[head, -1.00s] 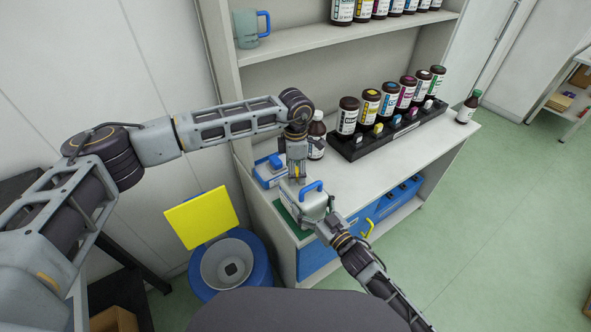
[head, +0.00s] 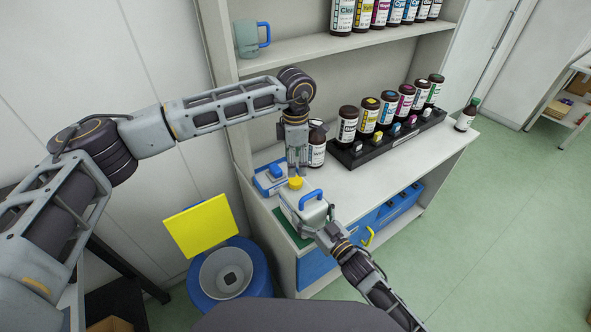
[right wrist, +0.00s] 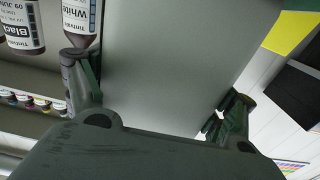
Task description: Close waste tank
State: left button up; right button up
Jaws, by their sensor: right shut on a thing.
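The waste tank (head: 301,213) is a pale grey box-shaped container with a blue handle (head: 311,198). It stands at the near left end of the counter, by a green mat (head: 292,231). A yellow cap (head: 296,183) sits at the tank's top, behind the handle; I cannot tell whether it is seated. My left gripper (head: 297,173) points down just above the cap; its finger gap is too small to tell. My right gripper (head: 326,226) is shut on the tank's near side. In the right wrist view the tank's grey wall (right wrist: 165,60) fills the space between the fingers (right wrist: 160,108).
A blue-and-white device (head: 269,178) stands left of the tank. A White ink bottle (head: 317,148) is close behind my left gripper. A black rack (head: 385,140) of ink bottles lies further right. A blue bin (head: 232,275) with a raised yellow lid (head: 200,225) stands on the floor.

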pick_arm(q)
jog(key=shift+r, duration=2.2)
pick_arm(e)
jog(key=o, duration=1.8)
jog(key=shift+o, duration=0.2)
jog(key=shift+s, duration=0.1)
jog(key=v, duration=1.1)
jog(key=shift+s+d, duration=0.25)
jog(key=shift+s, duration=0.05)
pick_arm(q)
jog(key=shift+s+f, duration=0.1)
pick_arm(e)
jog(key=shift+s+d, duration=0.1)
